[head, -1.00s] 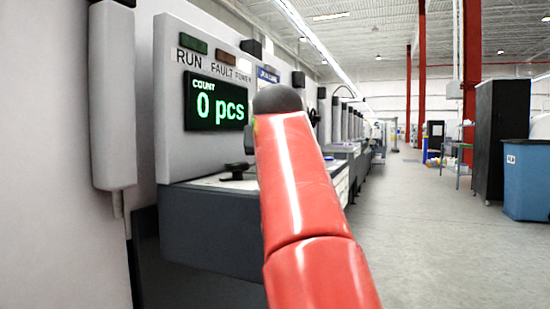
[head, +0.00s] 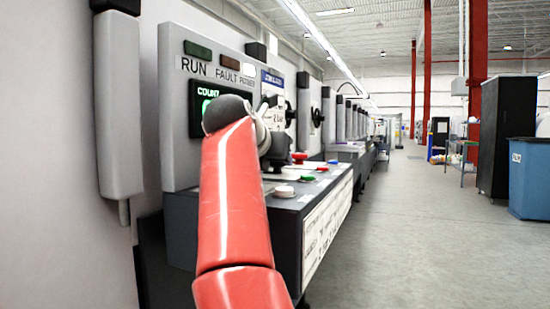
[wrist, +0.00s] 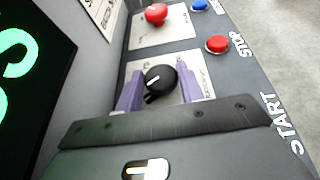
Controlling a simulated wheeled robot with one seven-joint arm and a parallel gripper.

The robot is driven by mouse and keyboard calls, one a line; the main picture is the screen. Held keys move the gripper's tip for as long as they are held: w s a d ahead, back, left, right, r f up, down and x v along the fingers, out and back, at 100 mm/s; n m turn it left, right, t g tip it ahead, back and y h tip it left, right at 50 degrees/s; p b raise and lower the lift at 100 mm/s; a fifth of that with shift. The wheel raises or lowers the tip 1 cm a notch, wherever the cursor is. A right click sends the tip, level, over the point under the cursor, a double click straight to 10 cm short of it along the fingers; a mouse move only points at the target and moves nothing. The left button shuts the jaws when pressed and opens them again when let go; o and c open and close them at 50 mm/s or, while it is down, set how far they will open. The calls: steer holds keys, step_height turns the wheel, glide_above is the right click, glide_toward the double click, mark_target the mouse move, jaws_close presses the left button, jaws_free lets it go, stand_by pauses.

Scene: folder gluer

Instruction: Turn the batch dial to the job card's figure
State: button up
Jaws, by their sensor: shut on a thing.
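In the wrist view, the black batch dial (wrist: 160,84) with a white pointer line sits on a pale plate on the machine's panel. My gripper (wrist: 158,75) has one purple finger on each side of it and is shut on it. The pointer slants up to the right in that view. In the head view my red arm hides the dial. A white card (head: 274,113) shows partly behind my wrist; its text is too small and covered to read surely. The count display (head: 196,108) is mostly hidden by my arm; large green lettering (wrist: 14,65) shows in the wrist view.
Near the dial are a red mushroom button (wrist: 156,13), a blue button (wrist: 199,5) and a red button (wrist: 217,44) by the STOP label. The aisle floor (head: 430,230) at right is clear.

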steer(key=o, duration=1)
steer(key=shift+s, duration=0.1)
steer(key=v, duration=0.7)
steer(key=shift+s+a+r+b, duration=0.15)
steer(key=shift+s+r+b, duration=0.05)
steer(key=shift+s+b, duration=0.1)
steer(key=shift+w, duration=0.15)
steer(key=shift+c, duration=0.3)
